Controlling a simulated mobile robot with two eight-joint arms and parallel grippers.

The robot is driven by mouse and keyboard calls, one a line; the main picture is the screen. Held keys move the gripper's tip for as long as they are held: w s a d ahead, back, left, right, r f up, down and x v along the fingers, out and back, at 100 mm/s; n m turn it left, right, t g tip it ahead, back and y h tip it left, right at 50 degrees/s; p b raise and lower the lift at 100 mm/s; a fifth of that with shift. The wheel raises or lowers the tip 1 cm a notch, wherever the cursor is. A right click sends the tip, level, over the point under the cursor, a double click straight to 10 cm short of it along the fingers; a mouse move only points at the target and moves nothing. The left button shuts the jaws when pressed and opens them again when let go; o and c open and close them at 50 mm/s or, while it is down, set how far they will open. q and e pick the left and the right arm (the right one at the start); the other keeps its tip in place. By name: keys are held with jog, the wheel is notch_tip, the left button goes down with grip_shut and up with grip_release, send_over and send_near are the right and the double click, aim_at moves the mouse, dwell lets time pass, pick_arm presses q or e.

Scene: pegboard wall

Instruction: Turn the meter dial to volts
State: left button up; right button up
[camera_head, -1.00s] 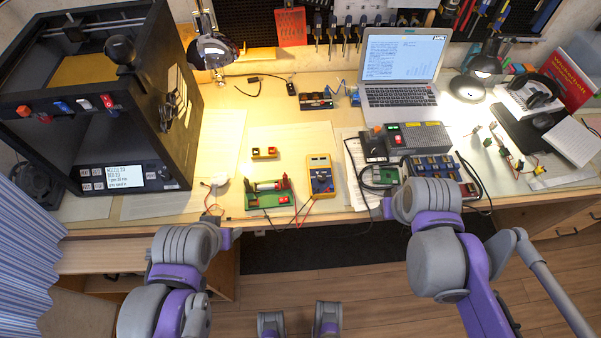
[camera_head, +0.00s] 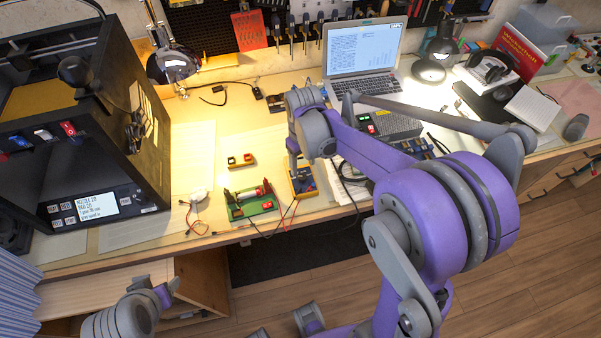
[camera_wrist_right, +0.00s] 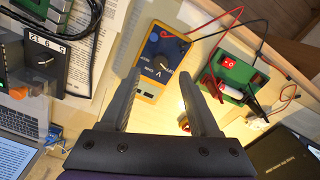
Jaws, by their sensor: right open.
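The yellow meter (camera_head: 305,190) lies on the bench near its front edge, partly hidden by my right arm in the head view. In the right wrist view the meter (camera_wrist_right: 150,84) shows its face, with a dark round dial (camera_wrist_right: 166,62) and small letters around it. I cannot tell which mark the dial points to. My right gripper (camera_head: 293,152) is over the meter. In the right wrist view its two fingers (camera_wrist_right: 161,76) are apart and empty, with the meter between them. My left gripper (camera_head: 167,291) is low at the left, in front of the bench; its jaws are unclear.
A green circuit board (camera_head: 250,203) with wires lies left of the meter. Red and black leads run beside it. A grey box (camera_head: 396,127) and a laptop (camera_head: 362,62) stand behind to the right. A black printer (camera_head: 75,130) fills the left. Bare paper lies behind the board.

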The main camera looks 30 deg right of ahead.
aim_at(302, 177)
notch_tip(302, 177, down, 5)
jog(key=shift+f, duration=0.1)
dwell(0.3)
grip_shut()
